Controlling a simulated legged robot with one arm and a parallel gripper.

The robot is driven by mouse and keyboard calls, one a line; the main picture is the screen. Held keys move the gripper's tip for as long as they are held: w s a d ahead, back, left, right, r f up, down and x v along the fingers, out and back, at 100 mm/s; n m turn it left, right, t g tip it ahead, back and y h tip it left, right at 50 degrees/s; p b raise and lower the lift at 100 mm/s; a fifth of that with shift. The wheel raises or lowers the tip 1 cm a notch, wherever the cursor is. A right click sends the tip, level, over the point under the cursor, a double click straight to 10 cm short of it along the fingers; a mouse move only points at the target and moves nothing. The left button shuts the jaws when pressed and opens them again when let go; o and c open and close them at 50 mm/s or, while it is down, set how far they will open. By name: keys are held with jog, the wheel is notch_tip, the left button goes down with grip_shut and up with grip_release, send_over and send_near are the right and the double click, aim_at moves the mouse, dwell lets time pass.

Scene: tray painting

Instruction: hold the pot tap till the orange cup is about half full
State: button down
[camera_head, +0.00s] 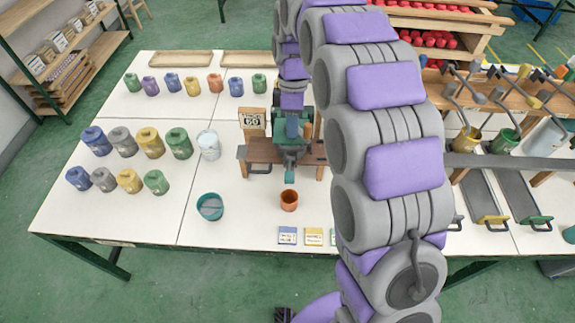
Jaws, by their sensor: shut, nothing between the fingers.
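The orange cup (289,201) stands upright on the white table, in front of a brown wooden stand. Its fill level is too small to tell. A dark green pot (305,118) sits on the stand, partly hidden by my arm. A teal tap part (290,176) hangs at the stand's front edge, above and just behind the cup, apart from it. My gripper (291,116) comes down over the pot from above. It is shut and empty; whether it touches the tap cannot be told.
A teal bowl (210,207) stands left of the cup. Small label cards (287,236) lie at the front edge. Several coloured pots (150,143) and a white jug (209,144) stand left. A sign (252,121) stands beside the pot. My arm hides the table's right middle.

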jog(key=shift+w+a+f, duration=0.1)
jog(key=shift+w+f, duration=0.05)
jog(key=shift+w, duration=0.15)
jog(key=b, duration=0.3)
send_near(290, 183)
jog(key=f, duration=0.6)
jog(key=shift+w+f, duration=0.1)
jog(key=shift+w, duration=0.25)
jog(key=shift+s+f+t, duration=0.5)
jog(key=shift+f+t, duration=0.2)
jog(key=shift+t, duration=0.3)
jog(key=shift+s+f+t, duration=0.2)
jog(key=shift+f+t, duration=0.4)
jog(key=shift+t, duration=0.2)
jog(key=shift+s+f+t, duration=0.25)
jog(key=shift+f+t, duration=0.4)
jog(key=shift+t, duration=0.15)
jog(key=shift+s+f, duration=0.3)
